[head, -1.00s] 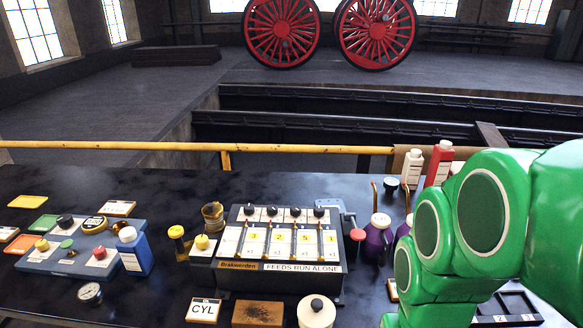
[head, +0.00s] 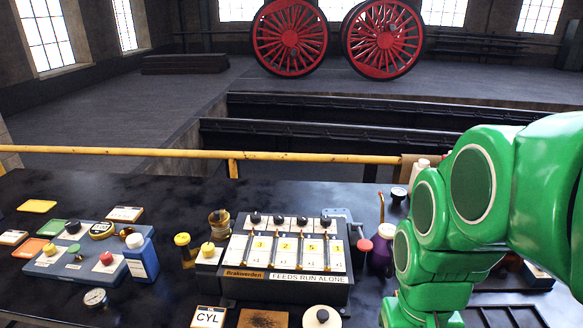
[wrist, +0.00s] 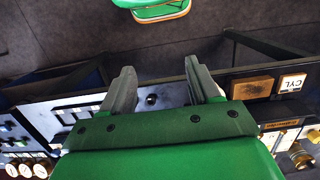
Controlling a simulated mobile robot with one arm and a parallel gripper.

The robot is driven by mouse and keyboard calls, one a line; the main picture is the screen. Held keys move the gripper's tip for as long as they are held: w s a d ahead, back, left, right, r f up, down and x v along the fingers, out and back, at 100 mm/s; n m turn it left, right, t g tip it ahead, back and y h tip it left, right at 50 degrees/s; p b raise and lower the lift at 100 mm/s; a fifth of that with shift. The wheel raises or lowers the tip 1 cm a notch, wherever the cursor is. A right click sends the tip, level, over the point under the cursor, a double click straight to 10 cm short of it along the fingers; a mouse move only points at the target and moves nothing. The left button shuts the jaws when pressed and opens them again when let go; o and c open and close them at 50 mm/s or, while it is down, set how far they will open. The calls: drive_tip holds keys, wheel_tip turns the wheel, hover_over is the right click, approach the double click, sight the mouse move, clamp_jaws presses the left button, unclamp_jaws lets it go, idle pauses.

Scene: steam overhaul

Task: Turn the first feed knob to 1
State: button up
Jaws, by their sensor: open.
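The feed box (head: 270,290) stands on the bench in the head view, with a "FEEDS RUN ALONE" label on its front. A row of several black knobs runs along its top, the leftmost being the first feed knob (head: 255,218). White plates below the knobs carry yellow number tags; the leftmost seems to read 3. My gripper (wrist: 160,72) is open and empty in the wrist view, apart from the feed box. In the head view my green arm is at the right and its jaws are out of sight.
A blue panel (head: 50,265) with coloured knobs and a blue bottle (head: 141,258) stand left of the box. A CYL card (head: 208,317) and white round pot (head: 322,317) lie in front. A red-ended lever (head: 364,245) and purple can (head: 381,258) stand right. A yellow rail (head: 300,157) runs behind.

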drive_tip(key=w+a+r, duration=0.2)
drive_tip(key=w, duration=0.5)
drive_tip(key=w+a+r, duration=0.2)
drive_tip(key=w, duration=0.4)
drive_tip(key=t, duration=0.2)
approach(255, 215)
drive_tip(key=shift+d+f+n, duration=0.3)
drive_tip(key=shift+d+f, duration=0.1)
drive_tip(key=shift+w+a+f, duration=0.25)
drive_tip(key=shift+a+f, duration=0.1)
drive_tip(key=shift+a, duration=0.05)
drive_tip(key=shift+f, duration=3.8)
drive_tip(key=shift+c, duration=0.2)
